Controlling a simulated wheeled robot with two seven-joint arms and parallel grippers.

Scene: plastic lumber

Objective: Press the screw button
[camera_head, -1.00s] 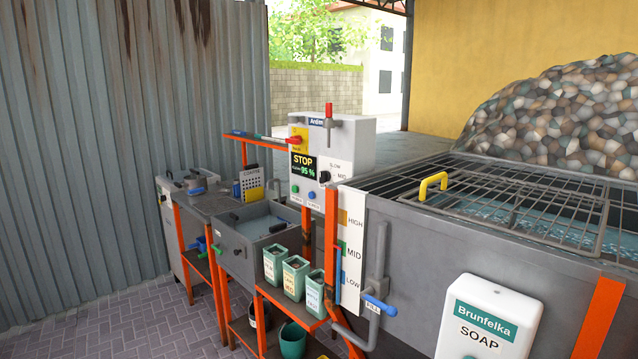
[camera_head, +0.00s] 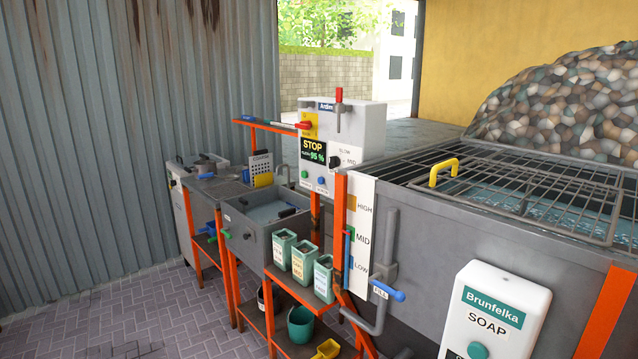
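A white control box (camera_head: 365,130) stands at the middle of the view. It has a dark display (camera_head: 313,150) reading STOP and 95 %, a red switch (camera_head: 304,125) on a yellow plate, and a black knob (camera_head: 335,161) beside SLOW and MID marks. Below the display are a green button (camera_head: 305,174) and a blue button (camera_head: 321,180). Their small labels are too small to read, so I cannot tell which one is the screw button. Neither of my grippers is in view.
A grey tank (camera_head: 440,255) with a metal grate stands at the right, with a soap dispenser (camera_head: 495,310) in front. A grey sink (camera_head: 250,240) and several green bins (camera_head: 303,262) stand on orange frames below the box. Paved floor (camera_head: 120,315) is clear at the left.

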